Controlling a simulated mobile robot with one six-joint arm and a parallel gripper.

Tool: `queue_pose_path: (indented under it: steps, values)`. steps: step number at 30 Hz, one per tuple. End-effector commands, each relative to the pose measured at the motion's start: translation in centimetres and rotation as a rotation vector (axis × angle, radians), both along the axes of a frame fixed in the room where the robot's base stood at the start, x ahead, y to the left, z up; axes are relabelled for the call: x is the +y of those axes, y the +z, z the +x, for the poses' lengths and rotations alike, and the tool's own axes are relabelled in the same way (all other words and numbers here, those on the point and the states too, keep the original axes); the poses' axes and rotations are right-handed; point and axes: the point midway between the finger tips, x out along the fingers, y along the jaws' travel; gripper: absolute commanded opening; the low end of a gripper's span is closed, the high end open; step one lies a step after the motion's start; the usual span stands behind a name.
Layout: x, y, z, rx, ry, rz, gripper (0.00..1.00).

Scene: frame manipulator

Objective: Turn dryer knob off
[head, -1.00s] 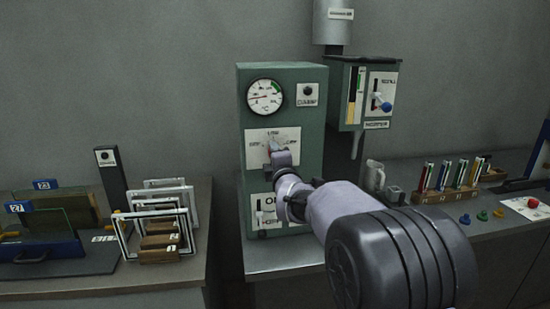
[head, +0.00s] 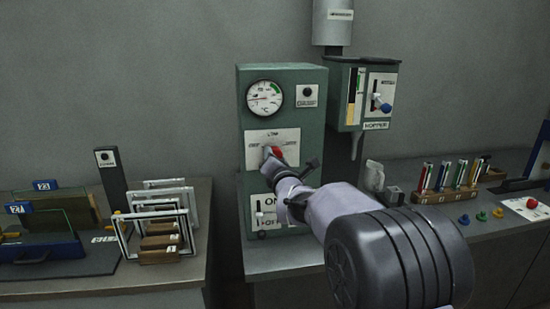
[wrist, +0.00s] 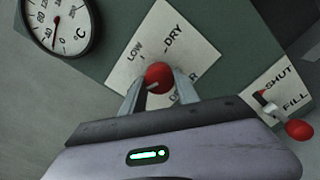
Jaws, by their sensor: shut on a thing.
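The dryer knob (wrist: 158,77) is a round red knob with a pale pointer mark on a white dial plate (wrist: 185,45). My gripper (wrist: 157,90) has one finger on each side of the knob and is shut on it. The pale mark points down and slightly left in the wrist view, away from the LOW and DRY labels. My fingers hide part of the plate, and no OFF label can be read there. In the head view the red knob (head: 278,152) shows just beyond my gripper (head: 274,161), on the front of the green dryer cabinet (head: 310,135).
A round gauge (head: 265,97) is above the dial. A SHUT/FILL lever with a red ball (wrist: 299,130) sits beside the plate. A hopper box (head: 352,95) with a blue-knobbed lever is at right. Wire frames (head: 150,225) stand on the left bench.

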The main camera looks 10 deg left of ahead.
Motion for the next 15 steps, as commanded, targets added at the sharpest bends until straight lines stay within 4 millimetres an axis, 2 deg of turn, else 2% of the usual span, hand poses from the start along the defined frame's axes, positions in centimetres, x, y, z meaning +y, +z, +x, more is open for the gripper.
queue_pose_path:
  steps: [15]
  values:
    - [-0.03, 0.08, 0.01, -0.026, 0.000, -0.082, 0.00]
